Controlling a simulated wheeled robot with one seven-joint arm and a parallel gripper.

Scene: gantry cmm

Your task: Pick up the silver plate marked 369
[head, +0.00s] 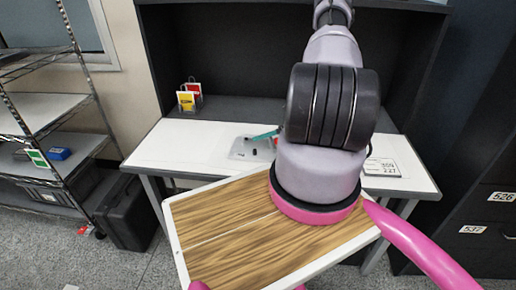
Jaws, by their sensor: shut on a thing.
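A small silver-grey plate (246,149) with dark spots lies on the white tabletop, left of my arm. A teal pointed thing (264,135) sits over its far edge and runs behind my arm; I cannot tell what it is. A pale flat piece (384,168) with dark digits lies right of my arm; the digits are too small to read surely. No 369 is clearly legible. My arm rises in front of the table, out through the top edge, and hides the table's middle. My gripper does not show.
The white table (205,142) has a dark back panel (225,60). Yellow and red cards (188,97) stand at its back left. A wire shelf (45,110) and a black case (128,212) are at left. Dark drawers marked 526 (502,197) and 537 (473,229) are at right.

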